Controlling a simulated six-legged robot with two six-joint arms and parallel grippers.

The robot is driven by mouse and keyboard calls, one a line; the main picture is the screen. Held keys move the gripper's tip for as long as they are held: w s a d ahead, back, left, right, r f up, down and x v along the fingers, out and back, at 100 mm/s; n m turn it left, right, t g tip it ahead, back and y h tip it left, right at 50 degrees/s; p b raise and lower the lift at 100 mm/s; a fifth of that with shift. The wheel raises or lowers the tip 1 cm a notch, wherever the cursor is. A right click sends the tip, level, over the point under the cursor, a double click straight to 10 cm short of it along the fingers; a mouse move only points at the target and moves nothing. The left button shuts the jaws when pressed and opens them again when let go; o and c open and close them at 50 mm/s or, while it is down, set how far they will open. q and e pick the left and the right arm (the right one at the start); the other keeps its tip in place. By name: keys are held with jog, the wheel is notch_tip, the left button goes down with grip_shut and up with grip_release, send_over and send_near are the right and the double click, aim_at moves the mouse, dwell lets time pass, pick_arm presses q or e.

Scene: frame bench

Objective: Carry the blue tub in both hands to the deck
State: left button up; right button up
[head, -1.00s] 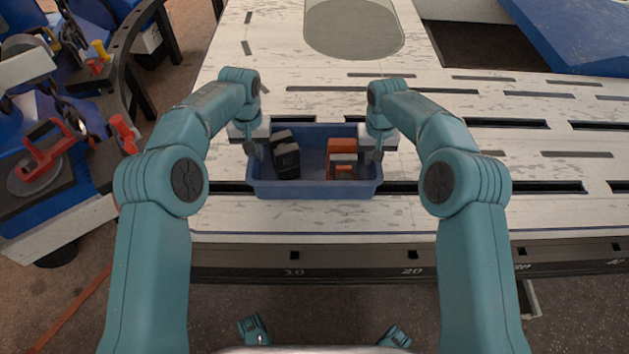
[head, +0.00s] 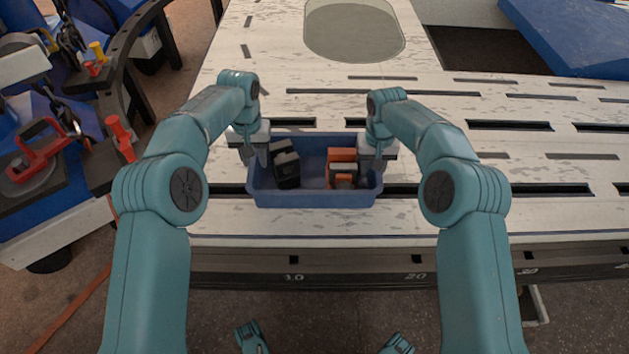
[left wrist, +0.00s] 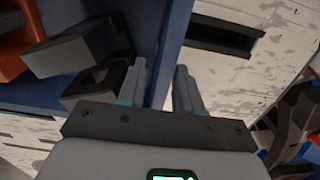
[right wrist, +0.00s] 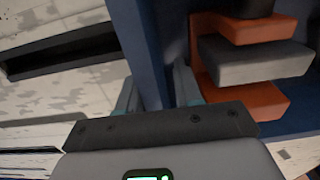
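The blue tub (head: 315,200) is upright and level over the pale slotted bench top, near its front edge. I cannot tell whether its base touches the surface. A black block (head: 286,165) leans inside at the left, and an orange and dark grey block (head: 343,168) sits at the right. My left gripper (head: 256,155) is shut on the tub's left wall, with its fingers (left wrist: 160,88) on either side of it. My right gripper (head: 374,158) is shut on the right wall, with its fingers (right wrist: 155,92) on either side of it.
The pale bench top (head: 450,215) has long dark slots and free room to the right. A grey oval patch (head: 353,30) lies beyond the tub. A clamp rack with red clamps (head: 40,155) stands at the left. A blue panel (head: 575,35) lies at the back right.

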jog(key=shift+r, duration=0.15)
notch_tip(320, 180, up, 12)
jog(key=shift+f, duration=0.15)
pick_arm(q)
notch_tip(320, 180, up, 10)
jog(key=shift+r, duration=0.25)
dwell(0.5)
